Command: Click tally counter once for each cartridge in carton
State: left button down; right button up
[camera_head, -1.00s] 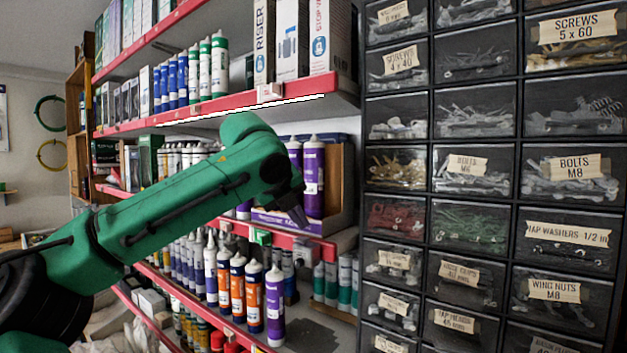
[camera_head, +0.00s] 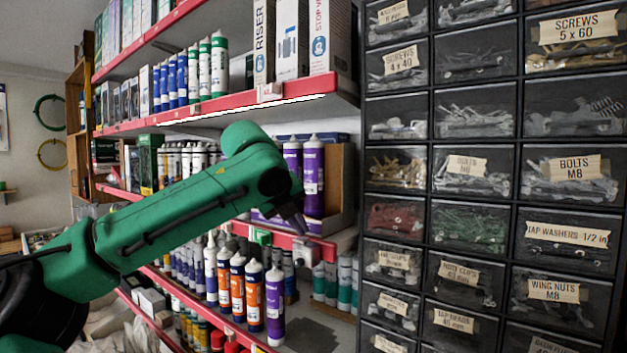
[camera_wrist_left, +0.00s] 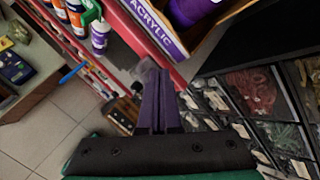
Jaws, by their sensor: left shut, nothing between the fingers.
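The open cardboard carton (camera_head: 337,185) stands on the middle red-edged shelf. Two purple cartridges (camera_head: 313,178) show upright in it; my arm hides part of its contents. In the left wrist view its purple ACRYLIC front (camera_wrist_left: 152,24) and one purple cartridge (camera_wrist_left: 192,10) show. A small grey device (camera_head: 304,250), which looks like the tally counter, sits at the red shelf edge below the carton. My left gripper (camera_head: 301,230) is shut and empty, pointing down just above it. In the wrist view the closed fingertips (camera_wrist_left: 156,70) overlap a blurred grey shape; contact cannot be told. My right gripper is not in view.
A green-and-white item (camera_head: 262,238) is on the same shelf edge to the left. Orange, white and purple cartridges (camera_head: 274,305) stand on the shelf below. The upper shelf (camera_head: 335,88) overhangs the carton. Black parts drawers (camera_head: 470,228) fill the right side.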

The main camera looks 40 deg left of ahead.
aim_at(299, 240)
pick_arm(q)
jog(key=shift+f, duration=0.3)
dwell(0.4)
jog(key=shift+r+p, duration=0.6)
jog(key=shift+r, duration=0.4)
notch_tip(299, 240, up, 6)
dwell(2.3)
